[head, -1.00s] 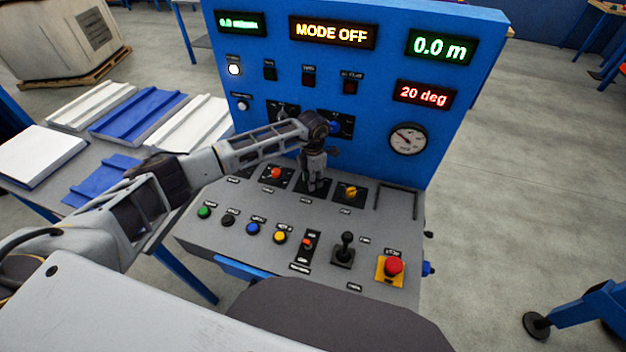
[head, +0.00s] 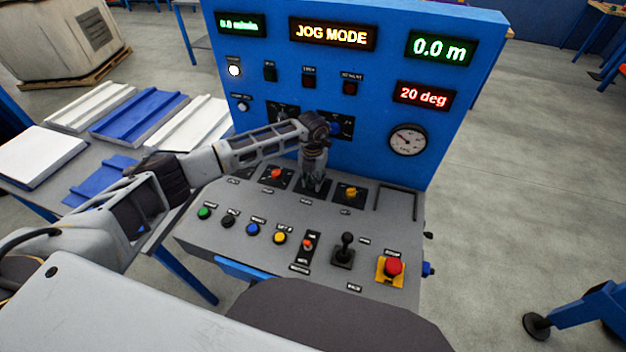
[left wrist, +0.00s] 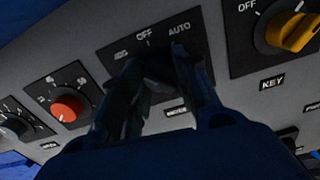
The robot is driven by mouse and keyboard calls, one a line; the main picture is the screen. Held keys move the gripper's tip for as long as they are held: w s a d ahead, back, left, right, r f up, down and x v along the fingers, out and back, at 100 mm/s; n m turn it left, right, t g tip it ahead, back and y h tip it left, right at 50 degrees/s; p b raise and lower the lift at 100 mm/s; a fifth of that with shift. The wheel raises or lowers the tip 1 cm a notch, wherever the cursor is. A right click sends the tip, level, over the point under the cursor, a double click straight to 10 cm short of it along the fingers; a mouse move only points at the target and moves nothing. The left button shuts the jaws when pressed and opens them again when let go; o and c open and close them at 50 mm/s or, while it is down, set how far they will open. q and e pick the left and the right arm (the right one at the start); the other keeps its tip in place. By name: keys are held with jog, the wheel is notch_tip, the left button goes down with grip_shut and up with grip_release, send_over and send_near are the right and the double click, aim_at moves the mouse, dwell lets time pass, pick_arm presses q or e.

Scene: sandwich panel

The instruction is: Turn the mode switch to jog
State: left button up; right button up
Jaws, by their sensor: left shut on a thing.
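The mode switch plate (left wrist: 170,36), marked JOG, OFF and AUTO, is in the left wrist view. My left gripper (left wrist: 160,85) reaches down over this plate and is shut on the switch's knob, which is mostly hidden between the fingers. In the head view my left gripper (head: 314,184) stands on the sloped desk of the blue panel, between the red knob and the yellow key switch. The mode display (head: 332,34) reads JOG MODE in orange. My right gripper is not in view.
A red knob (head: 277,174) sits left of the gripper and a yellow key switch (head: 350,192) right of it. Nearer are coloured buttons, a black joystick (head: 345,247) and a red emergency stop (head: 393,267). The upright blue panel rises close behind my gripper.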

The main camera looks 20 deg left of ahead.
pick_arm(q)
jog(key=shift+n, duration=0.5)
jog(key=o, duration=1)
jog(key=shift+o, duration=0.2)
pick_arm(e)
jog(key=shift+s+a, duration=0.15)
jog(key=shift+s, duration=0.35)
pick_arm(q)
jog(key=shift+m, duration=0.4)
